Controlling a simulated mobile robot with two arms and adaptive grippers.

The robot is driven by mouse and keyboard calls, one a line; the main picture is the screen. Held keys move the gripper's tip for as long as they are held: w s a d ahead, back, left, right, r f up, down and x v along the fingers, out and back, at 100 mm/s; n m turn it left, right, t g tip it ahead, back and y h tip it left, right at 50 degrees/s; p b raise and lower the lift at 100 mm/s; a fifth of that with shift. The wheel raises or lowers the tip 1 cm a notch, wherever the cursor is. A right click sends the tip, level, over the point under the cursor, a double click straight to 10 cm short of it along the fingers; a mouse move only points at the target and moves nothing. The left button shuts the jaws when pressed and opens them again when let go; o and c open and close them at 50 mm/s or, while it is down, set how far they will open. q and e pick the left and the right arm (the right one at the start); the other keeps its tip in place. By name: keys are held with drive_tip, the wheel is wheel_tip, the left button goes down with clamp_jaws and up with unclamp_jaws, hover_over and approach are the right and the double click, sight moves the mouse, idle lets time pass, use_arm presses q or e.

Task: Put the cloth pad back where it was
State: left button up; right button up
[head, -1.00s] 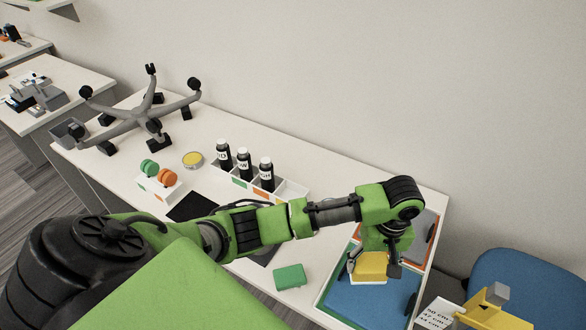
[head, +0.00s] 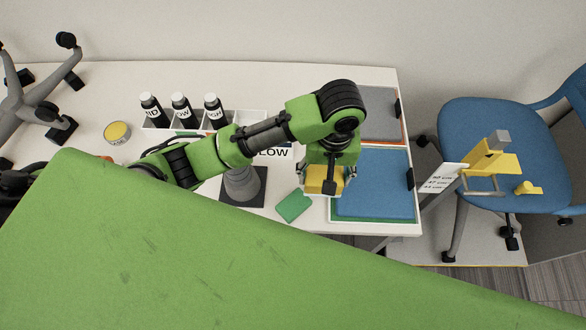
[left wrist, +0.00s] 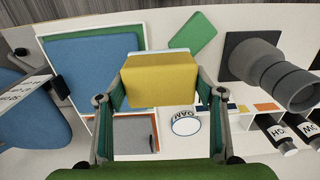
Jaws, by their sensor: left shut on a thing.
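My left gripper (head: 325,184) is shut on a yellow block-shaped pad (head: 318,181), at the left edge of the blue-lined tray in the head view. The left wrist view shows the yellow pad (left wrist: 160,82) between the two fingers (left wrist: 160,100), with a pale layer along its far edge. I cannot tell whether its underside touches anything. A flat green pad (head: 293,206) lies on the table just left of and nearer than the gripper; it also shows in the left wrist view (left wrist: 192,36). My right gripper is not in view.
The blue-lined tray (head: 375,185) and a grey-lined tray (head: 378,115) sit at the table's right end. A grey cone-shaped stand (head: 243,185) on a dark square is left of the green pad. Several black bottles (head: 182,110) stand behind. A blue chair (head: 505,140) is at right.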

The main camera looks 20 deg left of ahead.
use_arm(q)
drive_tip(key=w+a+f+p, duration=0.1)
drive_tip(key=a+f, duration=0.2)
drive_tip(key=w+a+f, duration=0.2)
drive_tip(key=a+f, duration=0.1)
drive_tip(key=f, duration=0.1)
drive_tip(key=w+a+f+p, duration=0.1)
drive_tip(key=w+a+f, duration=0.1)
drive_tip(key=f, duration=0.1)
drive_tip(key=shift+a+f+p, duration=0.3)
drive_tip(key=shift+a+f, duration=0.1)
drive_tip(key=shift+f, duration=0.1)
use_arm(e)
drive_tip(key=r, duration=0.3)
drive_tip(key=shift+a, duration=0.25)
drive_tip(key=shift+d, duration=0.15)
use_arm(q)
drive_tip(key=o, duration=1.1)
drive_tip(key=shift+f, duration=0.1)
